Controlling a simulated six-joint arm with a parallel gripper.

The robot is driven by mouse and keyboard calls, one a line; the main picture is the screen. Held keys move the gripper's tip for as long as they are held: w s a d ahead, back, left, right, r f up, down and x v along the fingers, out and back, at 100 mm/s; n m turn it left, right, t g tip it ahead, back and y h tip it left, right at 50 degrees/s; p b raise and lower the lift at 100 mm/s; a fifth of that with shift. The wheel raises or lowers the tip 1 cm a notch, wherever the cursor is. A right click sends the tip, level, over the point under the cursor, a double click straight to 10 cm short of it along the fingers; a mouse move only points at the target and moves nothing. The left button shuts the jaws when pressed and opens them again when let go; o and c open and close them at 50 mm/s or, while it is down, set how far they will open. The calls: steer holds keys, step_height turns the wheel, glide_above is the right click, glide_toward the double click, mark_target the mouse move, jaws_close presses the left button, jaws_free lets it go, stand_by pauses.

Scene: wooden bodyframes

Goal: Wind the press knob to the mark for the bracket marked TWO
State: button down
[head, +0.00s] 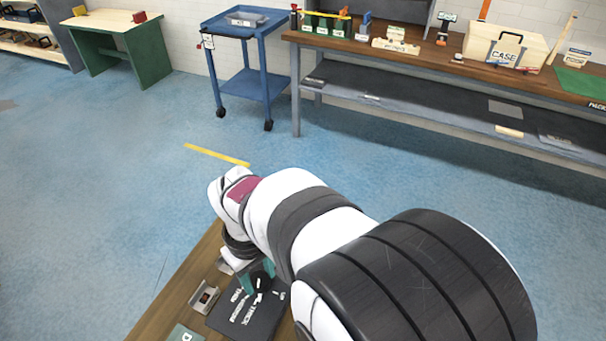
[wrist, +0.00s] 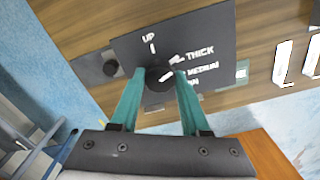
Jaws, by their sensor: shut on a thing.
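The black press knob (wrist: 160,78) sits on a dark panel (wrist: 125,55) with white lettering. I read UP at the top, THICK to the right and MEDIUM below that; a lower word is partly hidden. A white line on the knob points up and right, roughly toward THICK. My gripper (wrist: 157,84) has its two teal fingers closed on the knob's sides. In the head view the panel (head: 240,318) lies on the wooden bench, partly behind my arm. A metal bracket-like piece (head: 205,297) lies left of the panel. I cannot read any TWO mark.
The wooden bench (head: 160,322) carries a green plate (head: 186,333) near the panel. A blue cart (head: 247,84), a green-legged table (head: 110,20) and a long workbench (head: 440,65) with a case (head: 505,45) stand farther off across open blue floor.

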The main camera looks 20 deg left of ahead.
mark_target(259, 279)
stand_by(0.3)
steer(key=shift+c, duration=1.9)
jaws_free()
step_height(259, 279, up, 16)
steer(key=shift+f, duration=0.1)
steer(key=w+d+m, duration=0.1)
steer(key=d+m, duration=0.4)
steer(key=d, duration=0.6)
steer(key=s+d+f+m+y, duration=0.1)
steer(key=s+d+f+m, duration=0.3)
steer(key=d+m, duration=0.3)
steer(key=s+d+f+m, duration=0.4)
steer(key=s+d+m, duration=0.1)
steer(key=d+m, duration=0.2)
steer(key=shift+s+d+y, duration=0.35)
steer(key=shift+d+y, duration=0.05)
steer(key=shift+d, duration=0.4)
